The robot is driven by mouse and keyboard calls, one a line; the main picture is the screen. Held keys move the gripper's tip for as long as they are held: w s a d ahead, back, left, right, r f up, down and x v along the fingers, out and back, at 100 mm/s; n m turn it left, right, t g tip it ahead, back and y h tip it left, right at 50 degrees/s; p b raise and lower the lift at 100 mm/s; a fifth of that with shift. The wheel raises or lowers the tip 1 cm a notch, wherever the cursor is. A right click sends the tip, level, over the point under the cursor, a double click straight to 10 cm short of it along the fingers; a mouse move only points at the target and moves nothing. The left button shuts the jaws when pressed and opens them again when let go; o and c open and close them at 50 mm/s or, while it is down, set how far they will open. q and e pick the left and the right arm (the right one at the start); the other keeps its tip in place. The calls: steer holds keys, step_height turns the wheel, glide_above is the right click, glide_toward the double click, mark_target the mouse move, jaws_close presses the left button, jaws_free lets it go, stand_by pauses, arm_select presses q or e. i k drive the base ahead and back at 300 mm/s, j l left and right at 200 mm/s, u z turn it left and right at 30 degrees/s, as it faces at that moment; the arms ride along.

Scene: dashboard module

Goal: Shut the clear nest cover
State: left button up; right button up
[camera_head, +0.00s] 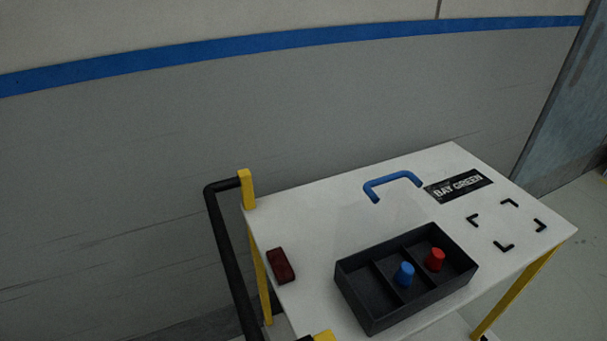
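A black nest tray (366,316) with three compartments sits near the front of a white cart top. Its left compartment is empty, the middle one holds a blue knob-like piece (404,274), and the right one holds a red piece (436,259). A blue handle (392,182) shows behind the tray. A very faint clear cover (394,216) seems to reach from the handle to the tray's back edge, raised off the tray's open top. Its outline is hard to make out. Neither of my grippers is in view.
A dark red block (281,265) lies on the cart top (310,215) at left. A "BAY GREEN" label (458,186) and black corner marks (508,203) are at right. A black push handle (226,255) runs along the cart's left side. A grey wall stands behind.

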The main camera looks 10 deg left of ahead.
mark_target(367, 187)
steer(key=k+j+u, duration=0.1)
steer(key=j, duration=0.7)
steer(key=k+j+u, duration=0.15)
steer(key=j, duration=0.65)
steer(key=k+j+u, duration=0.1)
steer(key=j, duration=0.75)
